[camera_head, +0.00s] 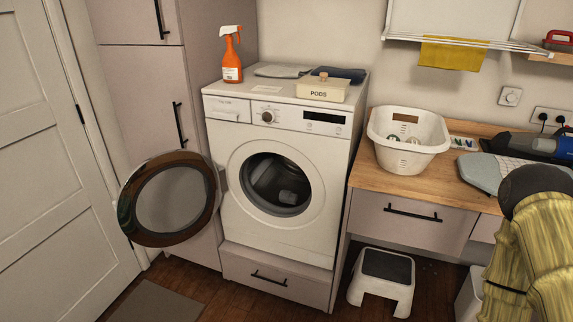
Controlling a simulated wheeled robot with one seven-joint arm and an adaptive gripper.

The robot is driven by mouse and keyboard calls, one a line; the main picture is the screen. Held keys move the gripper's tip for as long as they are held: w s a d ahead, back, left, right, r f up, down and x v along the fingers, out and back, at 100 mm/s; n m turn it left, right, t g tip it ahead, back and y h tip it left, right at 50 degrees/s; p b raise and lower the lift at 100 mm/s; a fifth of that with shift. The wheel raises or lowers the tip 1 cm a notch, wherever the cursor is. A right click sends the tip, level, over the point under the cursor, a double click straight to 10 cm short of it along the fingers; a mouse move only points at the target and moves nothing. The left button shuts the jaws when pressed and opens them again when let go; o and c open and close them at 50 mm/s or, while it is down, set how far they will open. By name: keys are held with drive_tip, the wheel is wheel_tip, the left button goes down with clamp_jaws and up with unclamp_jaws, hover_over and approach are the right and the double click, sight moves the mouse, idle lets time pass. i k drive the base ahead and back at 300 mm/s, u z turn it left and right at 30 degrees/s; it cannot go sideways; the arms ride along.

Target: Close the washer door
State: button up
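The white front-loading washer (235,148) stands in the middle of the view on a drawer plinth. Its round door (205,213), with a dark rim and a glass centre, stands wide open, swung out to the left on its hinge side. The drum opening (277,184) is uncovered, and something grey shows inside it. My gripper is not in view, so its state and its distance from the door cannot be seen.
A white step stool (357,291) stands on the floor right of the washer. A wooden counter (367,172) holds a white laundry basket (405,157). An orange spray bottle (231,58) and a PODS box (319,92) stand on the washer. A dark mat (152,302) lies at lower left.

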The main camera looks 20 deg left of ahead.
sight(124, 208)
drive_tip(key=z, duration=0.05)
drive_tip(key=k, duration=0.6)
drive_tip(key=u, duration=0.75)
drive_tip(key=i, duration=0.85)
drive_tip(key=z, duration=0.2)
